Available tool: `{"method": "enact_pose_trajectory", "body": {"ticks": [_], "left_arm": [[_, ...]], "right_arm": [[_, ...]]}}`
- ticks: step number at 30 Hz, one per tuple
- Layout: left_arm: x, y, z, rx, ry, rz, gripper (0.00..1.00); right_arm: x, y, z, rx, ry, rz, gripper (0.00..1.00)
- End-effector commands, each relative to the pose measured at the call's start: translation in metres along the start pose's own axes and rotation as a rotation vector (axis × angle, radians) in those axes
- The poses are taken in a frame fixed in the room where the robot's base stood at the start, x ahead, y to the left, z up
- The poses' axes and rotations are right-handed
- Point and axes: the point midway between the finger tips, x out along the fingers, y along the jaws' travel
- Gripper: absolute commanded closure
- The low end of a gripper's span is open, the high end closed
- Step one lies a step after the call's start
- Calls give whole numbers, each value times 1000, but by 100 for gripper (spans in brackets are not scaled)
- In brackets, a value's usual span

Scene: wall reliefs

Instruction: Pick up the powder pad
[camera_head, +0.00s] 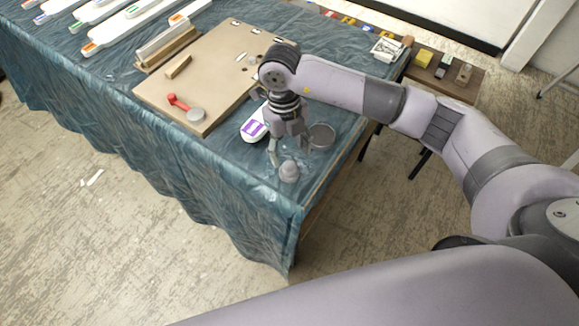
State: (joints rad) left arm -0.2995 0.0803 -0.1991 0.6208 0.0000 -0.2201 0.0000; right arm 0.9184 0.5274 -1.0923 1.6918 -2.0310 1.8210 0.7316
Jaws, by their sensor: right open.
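A small grey rounded thing with a narrower top, which looks like the powder pad (289,172), sits on the blue-green sheet near the table's front right corner. My right gripper (289,152) points down just behind and above it. Its fingers are apart, with one fingertip to the left and one to the right, and nothing shows held between them. I cannot tell whether the fingers touch the pad. My left gripper is not in view.
A round grey dish (321,136) stands close to the right finger. A white and purple item (254,124) lies left of the gripper. A tan board (215,65) carries a red-handled tool (179,102) and a grey disc (196,115). The sheet-covered table (235,165) ends close by.

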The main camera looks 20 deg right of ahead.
Motion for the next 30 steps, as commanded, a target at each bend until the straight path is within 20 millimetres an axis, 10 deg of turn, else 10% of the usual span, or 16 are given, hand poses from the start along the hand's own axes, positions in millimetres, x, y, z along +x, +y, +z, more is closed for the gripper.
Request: {"method": "enact_pose_trajectory", "body": {"ticks": [15,30], "left_arm": [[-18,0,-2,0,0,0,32],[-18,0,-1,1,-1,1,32]], "right_arm": [[55,4,2,-1,0,1,44],[57,4,3,-1,-1,1,60]]}}
